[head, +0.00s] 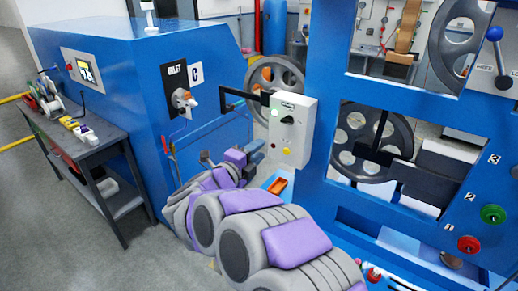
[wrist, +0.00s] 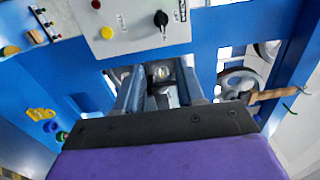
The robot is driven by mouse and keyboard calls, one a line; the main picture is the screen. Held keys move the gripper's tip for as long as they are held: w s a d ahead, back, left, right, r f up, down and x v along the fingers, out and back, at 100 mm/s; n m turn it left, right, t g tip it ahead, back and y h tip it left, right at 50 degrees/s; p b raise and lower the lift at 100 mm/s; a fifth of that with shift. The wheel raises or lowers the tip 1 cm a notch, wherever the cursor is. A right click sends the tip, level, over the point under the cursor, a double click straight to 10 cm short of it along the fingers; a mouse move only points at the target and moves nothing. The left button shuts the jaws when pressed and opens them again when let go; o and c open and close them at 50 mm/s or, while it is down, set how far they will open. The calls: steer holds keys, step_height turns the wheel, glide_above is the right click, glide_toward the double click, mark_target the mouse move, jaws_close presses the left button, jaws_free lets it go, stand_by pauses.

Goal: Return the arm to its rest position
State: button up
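My arm (head: 240,222), grey with purple pads, reaches from the bottom of the head view toward the middle. It stays extended, low in front of the blue machinery. My gripper (head: 254,151) is at its far end, small and partly hidden by the arm, below and left of the grey control box (head: 292,128). In the wrist view, the gripper's two fingers (wrist: 162,88) stand apart with a gap between them. I see nothing held in the gap. The control box also shows at the top of the wrist view (wrist: 130,22), beyond the fingers.
A blue frame (head: 325,130) with wheels, a green knob (head: 493,214) and a red knob (head: 468,244) stands right of the arm. A blue cabinet (head: 130,110) stands left. A dark table (head: 92,137) holds small items. Open grey floor (head: 50,240) lies at lower left.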

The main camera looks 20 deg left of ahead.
stand_by(0.3)
step_height(320, 180, up, 5)
steer(key=w+n+y, duration=0.2)
steer(key=n+y, duration=0.5)
steer(key=y, duration=0.1)
steer(key=s+d+n+g+y, duration=0.2)
steer(key=s+n+g+y, duration=0.35)
steer(key=n, duration=0.25)
steer(key=s+d+f+n+g+h, duration=0.2)
steer(key=s+d+f+g, duration=0.2)
steer(key=s+d, duration=0.7)
steer(key=s+d+f+n+g+h, duration=0.2)
steer(key=s+d+f+g, duration=0.3)
steer(key=s+d, duration=0.5)
steer(key=s+d+f+n+g+h, duration=0.2)
steer(key=s+d+f+g+h, duration=0.2)
steer(key=s+d, duration=0.7)
steer(key=s+f, duration=0.2)
steer(key=s, duration=0.4)
steer(key=shift+s+d+f+n, duration=0.25)
steer(key=shift+d+f+n, duration=0.05)
steer(key=shift+n, duration=0.1)
steer(key=shift+g, duration=0.25)
